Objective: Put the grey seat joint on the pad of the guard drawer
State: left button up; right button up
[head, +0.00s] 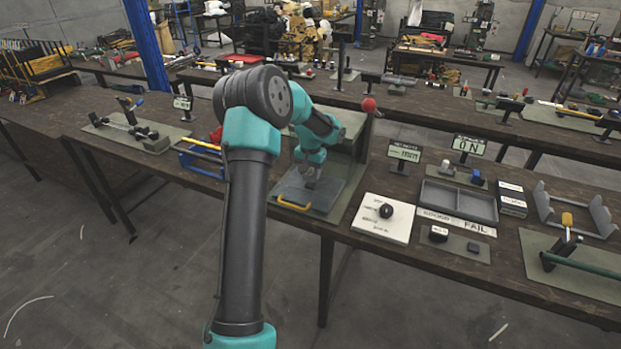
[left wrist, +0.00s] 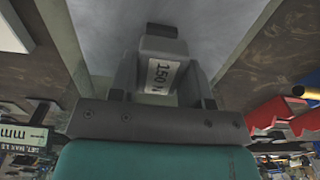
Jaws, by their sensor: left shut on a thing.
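My left gripper (head: 309,179) is low over the grey pad (head: 331,191) of the guard drawer, which has a yellow handle (head: 293,207) at its front edge. In the left wrist view my left gripper (left wrist: 162,80) is shut on a grey block, which I take as the grey seat joint (left wrist: 158,47); a white label reading "150 N" shows on it. A flat grey surface (left wrist: 110,25) lies beyond the joint. I cannot tell whether the joint touches the pad. My right gripper is not in view.
A red ball knob (head: 368,104) stands up behind the drawer. To the right are a white board (head: 383,218) with a black knob, a grey tray (head: 482,212) and small blocks. A blue-framed rack (head: 196,163) is left of the drawer.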

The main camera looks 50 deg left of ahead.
aim_at(310, 172)
pick_arm(q)
jog(key=shift+f, duration=1.4)
jog(key=shift+f, duration=0.1)
jog(key=o, duration=0.9)
notch_tip(310, 172, up, 12)
jog(key=shift+r, duration=0.15)
jog(key=shift+s, duration=0.1)
